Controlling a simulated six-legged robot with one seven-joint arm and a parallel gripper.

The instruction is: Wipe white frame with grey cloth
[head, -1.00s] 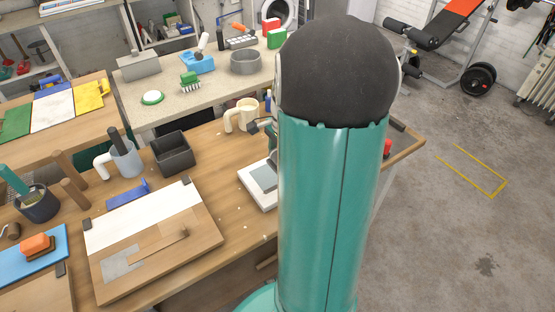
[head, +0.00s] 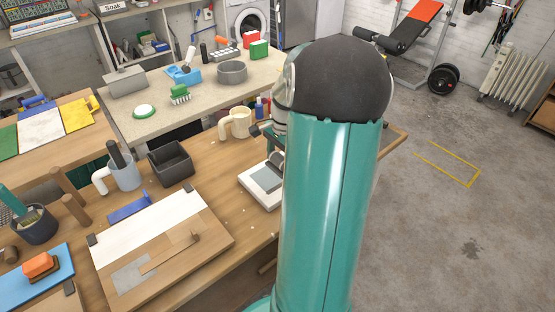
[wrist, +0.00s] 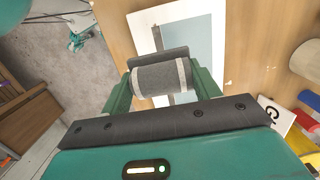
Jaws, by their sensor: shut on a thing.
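The grey cloth (wrist: 158,78) is a rolled grey bundle with pale bands near its ends. My gripper (wrist: 160,84) is shut on it, with green fingers at both sides. The white frame (wrist: 142,32) lies flat on the wooden bench, with a blue-grey panel inside and a dark strip along it. In the wrist view the cloth covers its near part; I cannot tell if they touch. In the head view the white frame (head: 262,200) lies left of my teal arm, which hides its right side and most of my gripper.
A cream mug (head: 238,122) and a dark grey bin (head: 171,161) stand behind the frame on the bench. A board with a white sheet (head: 150,232) lies to its left. In the wrist view, bottles (wrist: 296,137) and a lettered card (wrist: 275,112) are at right.

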